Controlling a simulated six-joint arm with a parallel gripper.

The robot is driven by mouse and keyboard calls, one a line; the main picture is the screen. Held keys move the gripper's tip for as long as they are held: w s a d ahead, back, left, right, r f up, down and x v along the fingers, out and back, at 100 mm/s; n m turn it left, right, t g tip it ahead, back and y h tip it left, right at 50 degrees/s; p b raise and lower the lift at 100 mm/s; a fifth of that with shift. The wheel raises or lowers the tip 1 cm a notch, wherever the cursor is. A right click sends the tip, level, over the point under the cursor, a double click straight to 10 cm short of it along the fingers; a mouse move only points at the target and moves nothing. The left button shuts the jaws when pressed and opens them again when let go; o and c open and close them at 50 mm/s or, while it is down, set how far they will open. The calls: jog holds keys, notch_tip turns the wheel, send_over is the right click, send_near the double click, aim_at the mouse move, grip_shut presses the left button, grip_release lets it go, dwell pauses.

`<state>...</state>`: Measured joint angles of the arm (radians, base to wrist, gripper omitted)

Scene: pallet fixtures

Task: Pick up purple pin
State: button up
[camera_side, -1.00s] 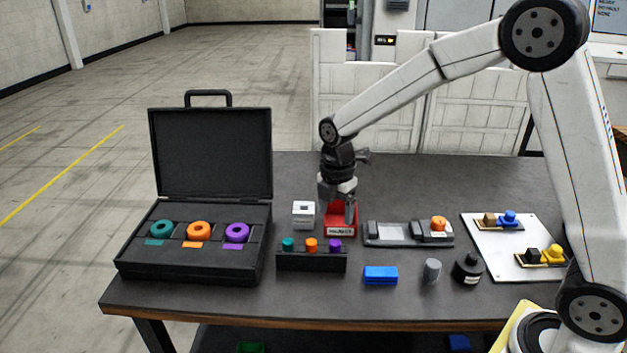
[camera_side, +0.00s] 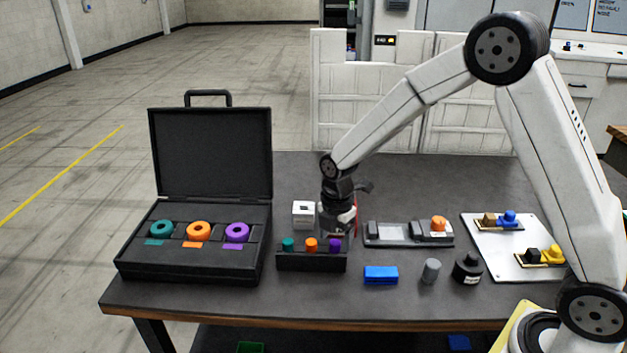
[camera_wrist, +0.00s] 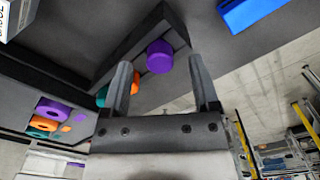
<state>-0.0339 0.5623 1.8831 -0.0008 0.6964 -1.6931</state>
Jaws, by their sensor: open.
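The purple pin (camera_side: 335,245) stands in the right slot of a black rack (camera_side: 311,262), beside an orange pin (camera_side: 311,244) and a teal pin (camera_side: 288,244). In the wrist view the purple pin (camera_wrist: 159,57) shows its round top between and beyond the two fingertips, apart from them. My gripper (camera_wrist: 163,78) is open and empty. In the side view my gripper (camera_side: 338,232) is low, just behind and above the purple pin. In the wrist view the left finger partly covers the orange and teal pins.
An open black case (camera_side: 130,262) with teal, orange and purple rings is at left. A white box (camera_side: 303,214) stands behind the rack. A blue block (camera_side: 380,275), grey cylinder (camera_side: 431,270) and black weight (camera_side: 467,268) lie to the right. A grey tray (camera_side: 385,240) is close by.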

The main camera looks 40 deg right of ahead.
aim_at(335, 241)
jog(key=shift+f, duration=0.2)
dwell(0.3)
grip_shut()
notch_tip(335, 241, up, 10)
dwell(0.9)
jog(key=shift+w, duration=0.15)
dwell(0.4)
jog(key=w+d, duration=0.2)
jog(key=w, duration=0.6)
jog(key=w+d+r, duration=0.1)
jog(key=w+d, duration=0.2)
jog(key=w, duration=0.5)
jog(key=shift+r, duration=0.3)
